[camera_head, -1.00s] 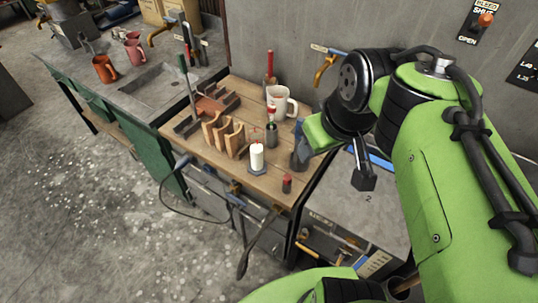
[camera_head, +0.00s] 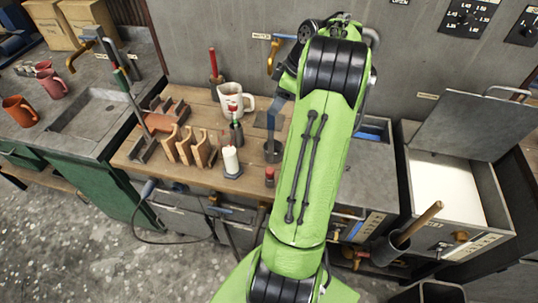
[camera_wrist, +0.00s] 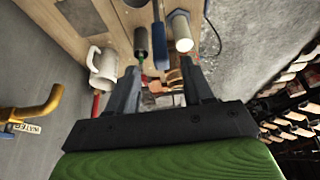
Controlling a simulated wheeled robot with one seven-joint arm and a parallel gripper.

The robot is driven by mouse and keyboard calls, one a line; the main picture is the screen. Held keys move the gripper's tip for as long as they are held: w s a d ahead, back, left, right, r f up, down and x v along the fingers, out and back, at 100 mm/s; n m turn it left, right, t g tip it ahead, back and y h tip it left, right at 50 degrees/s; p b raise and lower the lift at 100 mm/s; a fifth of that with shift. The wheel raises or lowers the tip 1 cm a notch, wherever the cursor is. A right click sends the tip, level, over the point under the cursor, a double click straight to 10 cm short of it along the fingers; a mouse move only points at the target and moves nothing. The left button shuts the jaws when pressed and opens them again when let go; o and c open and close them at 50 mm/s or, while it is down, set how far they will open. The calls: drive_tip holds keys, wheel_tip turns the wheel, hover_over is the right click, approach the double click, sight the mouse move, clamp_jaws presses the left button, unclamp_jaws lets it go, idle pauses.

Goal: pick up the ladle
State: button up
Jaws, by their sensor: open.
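A wooden handle (camera_head: 420,224) sticks up at a slant from a dark holder (camera_head: 388,252) at the lower right of the head view. It looks like the ladle's handle, but its bowl is hidden, so I cannot be sure. My gripper (camera_wrist: 160,71) is open and empty in the wrist view, its two dark fingers apart. In the head view it is largely hidden by my green arm, over the bench side, well left of the handle. The wrist view shows no ladle that I can make out.
A tank (camera_head: 440,186) with pale contents and a raised lid stands behind the handle. The wooden bench (camera_head: 200,180) holds a white mug (camera_head: 232,98), a green bottle (camera_head: 236,131), a white candle (camera_head: 231,160) and a wooden rack (camera_head: 184,148). A tap (camera_head: 275,55) sticks out from the wall.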

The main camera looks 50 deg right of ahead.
sight(269, 116)
drive_tip(key=b+x, duration=0.1)
drive_tip(key=x, duration=0.5)
drive_tip(key=shift+a+f, duration=0.15)
drive_tip(key=shift+f, duration=0.2)
drive_tip(key=shift+w+f, duration=0.2)
drive_tip(key=shift+f, duration=0.1)
drive_tip(key=shift+s, duration=0.1)
drive_tip(key=shift+c, duration=0.9)
clamp_jaws()
drive_tip(key=shift+r, duration=0.1)
